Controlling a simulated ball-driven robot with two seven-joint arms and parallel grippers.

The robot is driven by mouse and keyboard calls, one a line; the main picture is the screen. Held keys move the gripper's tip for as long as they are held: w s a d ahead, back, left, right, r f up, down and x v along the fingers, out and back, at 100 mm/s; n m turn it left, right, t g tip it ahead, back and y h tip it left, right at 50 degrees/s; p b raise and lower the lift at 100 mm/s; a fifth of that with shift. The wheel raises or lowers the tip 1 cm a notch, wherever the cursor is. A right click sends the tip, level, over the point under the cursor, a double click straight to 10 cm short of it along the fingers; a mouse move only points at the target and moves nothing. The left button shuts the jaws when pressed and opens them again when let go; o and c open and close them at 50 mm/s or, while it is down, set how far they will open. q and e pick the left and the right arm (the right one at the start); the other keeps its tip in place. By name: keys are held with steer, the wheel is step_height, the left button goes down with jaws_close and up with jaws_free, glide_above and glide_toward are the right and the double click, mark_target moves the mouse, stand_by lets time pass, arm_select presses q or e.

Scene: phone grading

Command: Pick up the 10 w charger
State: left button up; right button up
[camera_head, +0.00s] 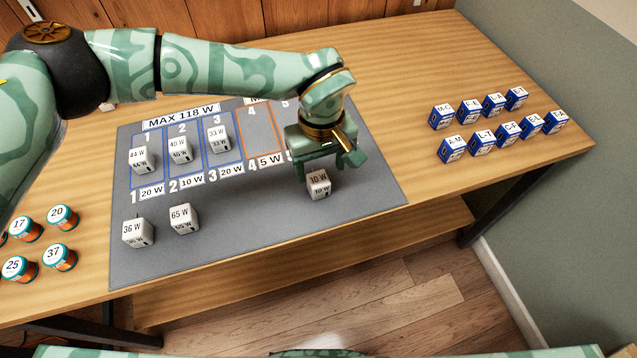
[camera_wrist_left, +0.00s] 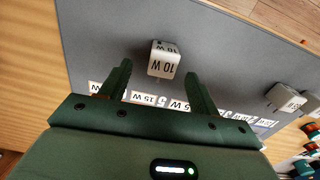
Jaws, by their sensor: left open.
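The 10 W charger (camera_head: 318,184) is a small white cube on the front right part of the grey mat (camera_head: 250,235). It also shows in the left wrist view (camera_wrist_left: 164,60), ahead of the fingertips and between their lines. My left gripper (camera_head: 333,170) is open and empty, just behind and above the charger. In the left wrist view its two green fingers (camera_wrist_left: 157,75) stand apart with the charger at their far end. I cannot tell whether a finger touches it. My right gripper is not in view.
Other white chargers, 36 W (camera_head: 138,232) and 65 W (camera_head: 183,218), stand on the mat's left front. Chargers 44 W (camera_head: 142,160), 40 W (camera_head: 180,150) and 33 W (camera_head: 217,139) stand in printed slots. Blue boxes (camera_head: 481,144) stand right, orange-teal jars (camera_head: 60,257) left.

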mark_target(318, 178)
arm_select(q)
steer(key=f+b, duration=0.1)
steer(key=f, duration=0.4)
steer(key=shift+a+f+b, duration=0.2)
steer(key=shift+f+b, duration=0.15)
steer(key=shift+r, duration=0.15)
steer(key=c, duration=1.1)
